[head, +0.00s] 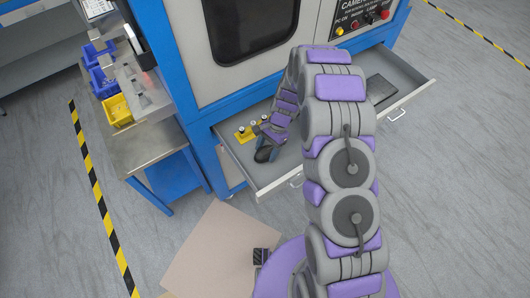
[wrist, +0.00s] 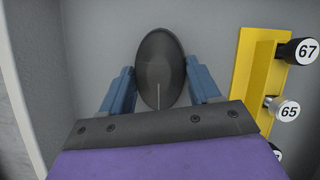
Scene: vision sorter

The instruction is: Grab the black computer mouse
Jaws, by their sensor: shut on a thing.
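The black computer mouse (wrist: 160,62) is a dark oval in the wrist view, near the middle top. My gripper (wrist: 160,88) has a blue finger on each side of it and is shut on it. In the head view my gripper (head: 266,148) reaches down into the open drawer (head: 272,185), at its left part. The mouse (head: 262,155) shows there as a small dark shape at the fingertips. I cannot tell whether it still touches the drawer floor.
A yellow holder (wrist: 252,85) with numbered knobs stands close to the right of my gripper. A dark flat item (head: 380,89) lies in the drawer's right part. The blue machine cabinet (head: 180,50) rises behind the drawer. A cardboard-coloured box (head: 215,250) is on the floor in front.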

